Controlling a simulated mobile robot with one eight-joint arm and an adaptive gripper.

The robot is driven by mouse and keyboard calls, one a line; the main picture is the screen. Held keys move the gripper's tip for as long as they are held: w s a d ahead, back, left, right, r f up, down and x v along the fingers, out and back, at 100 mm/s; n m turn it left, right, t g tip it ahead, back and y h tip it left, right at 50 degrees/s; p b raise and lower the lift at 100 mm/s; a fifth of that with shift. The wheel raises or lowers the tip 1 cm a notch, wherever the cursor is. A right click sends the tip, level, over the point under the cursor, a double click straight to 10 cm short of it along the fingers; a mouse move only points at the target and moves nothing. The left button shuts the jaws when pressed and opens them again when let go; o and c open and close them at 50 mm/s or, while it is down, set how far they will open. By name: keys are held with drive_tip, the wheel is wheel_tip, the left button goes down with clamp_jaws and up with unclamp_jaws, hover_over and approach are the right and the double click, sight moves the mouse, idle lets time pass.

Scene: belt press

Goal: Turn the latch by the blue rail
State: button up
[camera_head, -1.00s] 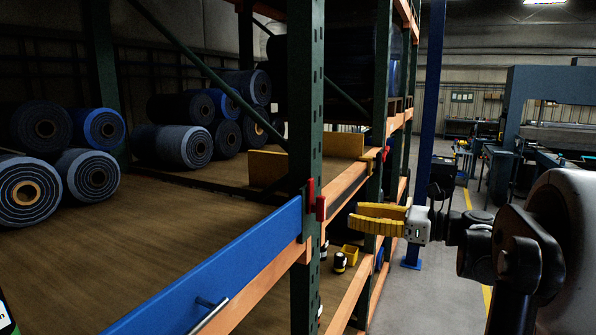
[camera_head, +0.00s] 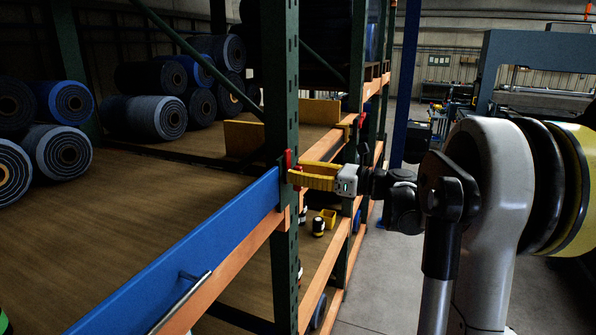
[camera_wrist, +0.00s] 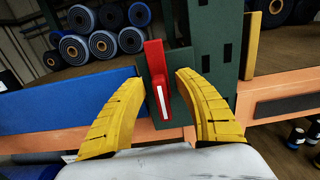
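The red latch (camera_wrist: 157,80) is mounted on the green upright at the end of the blue rail (camera_head: 190,258). In the wrist view it stands nearly upright, leaning slightly, with a white stripe on its lower part. My gripper (camera_wrist: 152,85) is open, its two yellow fingers on either side of the latch with a gap on both sides. In the head view my gripper (camera_head: 291,178) reaches in from the right and its fingers hide part of the latch (camera_head: 287,160). The blue rail also shows at the left of the wrist view (camera_wrist: 70,97).
The green upright (camera_head: 281,90) stands right behind the latch. An orange beam (camera_wrist: 285,105) runs right of it. Rolls of material (camera_head: 143,117) lie on the brown shelf deck (camera_head: 150,200). The floor (camera_head: 370,280) at the right is clear.

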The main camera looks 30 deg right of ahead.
clamp_jaws()
drive_tip(key=shift+s+n, duration=0.1)
drive_tip(key=shift+n, duration=0.2)
drive_tip(key=n+b, duration=0.2)
drive_tip(key=n, duration=0.1)
drive_tip(key=n+b, duration=0.1)
drive_tip(key=shift+s+a+f, duration=0.15)
drive_tip(key=shift+s+a, duration=0.05)
drive_tip(key=shift+a, duration=0.1)
drive_tip(key=n, duration=0.1)
drive_tip(key=n+b, duration=0.1)
drive_tip(key=n, duration=0.1)
drive_tip(key=n+b, duration=0.1)
drive_tip(key=shift+s+a+f+n, duration=0.2)
drive_tip(key=shift+a+n, duration=0.05)
drive_tip(key=shift+n, duration=0.15)
drive_tip(key=n+b, duration=0.1)
drive_tip(key=n, duration=0.1)
drive_tip(key=n+b, duration=0.1)
drive_tip(key=n, duration=0.1)
drive_tip(key=shift+s+a+f, duration=0.15)
drive_tip(key=shift+f, duration=0.2)
drive_tip(key=shift+f+n+b, duration=0.15)
drive_tip(key=shift+n+b, duration=0.1)
drive_tip(key=shift+n, duration=0.85)
drive_tip(key=shift+f+n+b, duration=0.1)
drive_tip(key=shift+n+b, duration=0.15)
drive_tip(key=shift+n, duration=0.85)
